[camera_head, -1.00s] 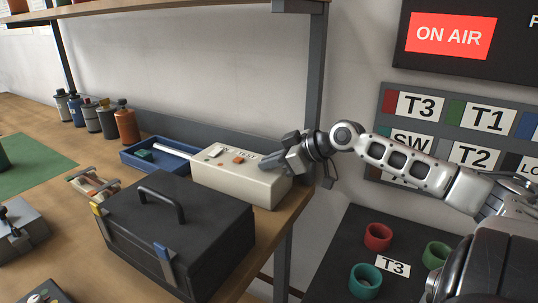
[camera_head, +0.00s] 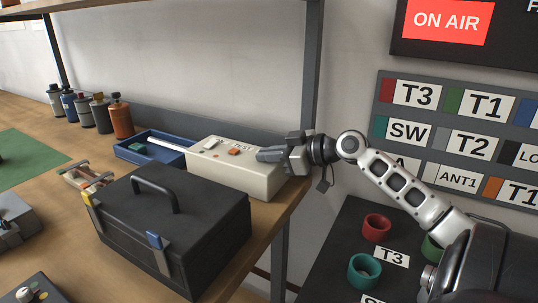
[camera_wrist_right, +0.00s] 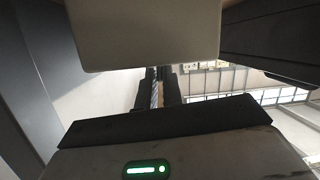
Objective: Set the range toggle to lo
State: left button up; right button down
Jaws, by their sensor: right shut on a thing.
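The cream test box (camera_head: 235,180) stands near the right end of the bench. Its top carries a small white switch (camera_head: 211,143), an orange button (camera_head: 234,152) and a TEST label (camera_head: 242,146). My right gripper (camera_head: 262,156) reaches in from the right, low over the right part of this top, with its fingers pointing left. It is shut on a small part there, apparently the range toggle, which the fingers hide. I cannot read the toggle's position. A cream block (camera_wrist_right: 145,35) fills the top middle of the right wrist view. My left gripper is out of view.
A black case (camera_head: 175,225) with a handle stands just in front of the test box. A blue tray (camera_head: 150,150) lies to its left, with several bottles (camera_head: 100,113) beyond. A shelf post (camera_head: 310,80) rises close behind my right gripper.

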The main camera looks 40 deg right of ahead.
jog(key=c, duration=1.6)
grip_release()
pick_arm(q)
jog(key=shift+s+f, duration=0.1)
pick_arm(e)
jog(key=shift+o, duration=0.2)
jog(key=shift+s, duration=0.15)
pick_arm(q)
jog(key=p, duration=0.2)
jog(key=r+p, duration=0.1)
jog(key=p, duration=0.1)
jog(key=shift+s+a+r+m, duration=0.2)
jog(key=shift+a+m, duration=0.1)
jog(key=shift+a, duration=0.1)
pick_arm(e)
jog(key=v, duration=1.5)
jog(key=shift+s+d+r, duration=0.2)
jog(key=shift+s, duration=0.1)
